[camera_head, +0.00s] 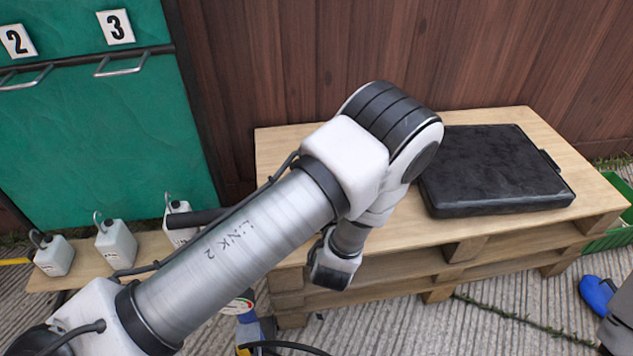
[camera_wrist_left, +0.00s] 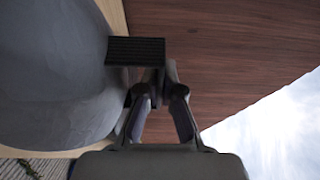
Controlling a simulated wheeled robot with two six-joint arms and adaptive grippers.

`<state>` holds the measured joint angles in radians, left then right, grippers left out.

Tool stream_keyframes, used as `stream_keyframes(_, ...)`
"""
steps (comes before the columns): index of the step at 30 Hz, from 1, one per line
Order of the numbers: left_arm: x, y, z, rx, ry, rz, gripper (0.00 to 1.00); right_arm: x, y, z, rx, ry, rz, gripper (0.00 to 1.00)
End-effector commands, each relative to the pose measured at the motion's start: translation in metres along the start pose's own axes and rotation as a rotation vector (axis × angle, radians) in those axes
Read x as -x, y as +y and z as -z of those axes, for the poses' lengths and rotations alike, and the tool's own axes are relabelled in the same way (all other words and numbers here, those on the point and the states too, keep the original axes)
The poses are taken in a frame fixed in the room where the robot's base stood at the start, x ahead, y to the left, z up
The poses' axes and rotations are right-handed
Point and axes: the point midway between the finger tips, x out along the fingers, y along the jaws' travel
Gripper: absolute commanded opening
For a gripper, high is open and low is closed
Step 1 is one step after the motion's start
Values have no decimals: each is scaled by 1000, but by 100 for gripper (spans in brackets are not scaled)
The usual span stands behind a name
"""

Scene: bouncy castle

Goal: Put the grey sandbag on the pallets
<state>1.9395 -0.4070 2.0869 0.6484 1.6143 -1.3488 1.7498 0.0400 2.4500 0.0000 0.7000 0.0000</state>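The grey sandbag (camera_head: 490,170) is a flat, dark, nearly black slab with a small handle on its right end. It lies flat on top of the wooden pallets (camera_head: 285,145), right of my left arm. In the left wrist view, a large smooth grey surface (camera_wrist_left: 50,75), apparently the sandbag, fills the left side. My left gripper (camera_wrist_left: 162,75) shows there with its fingertips close together, at a dark ribbed piece beside the grey surface. Whether they hold that piece is unclear. In the head view my left arm hides the fingers. My right gripper is not in view.
A brown wooden fence (camera_head: 330,50) stands right behind the pallets. A green board (camera_head: 90,130) with number plates is at the left, above a plank with white canisters (camera_head: 115,243). A green crate (camera_head: 610,232) and a blue object (camera_head: 597,294) are at the right.

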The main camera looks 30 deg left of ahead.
Motion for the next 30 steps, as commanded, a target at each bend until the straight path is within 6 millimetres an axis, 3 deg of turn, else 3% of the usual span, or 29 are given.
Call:
stream_keyframes(1,-1,4,-1,1,-1,6,0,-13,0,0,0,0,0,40)
stream_keyframes(3,-1,4,-3,1,-2,5,0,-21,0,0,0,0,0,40)
stream_keyframes(8,-16,2,-19,4,-8,3,0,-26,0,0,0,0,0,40)
stream_keyframes(21,-83,10,-82,4,-6,7,0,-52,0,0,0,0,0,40)
stream_keyframes(28,-98,10,-96,1,-4,6,0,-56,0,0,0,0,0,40)
stream_keyframes(30,-98,22,-96,-1,-1,3,0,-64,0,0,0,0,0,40)
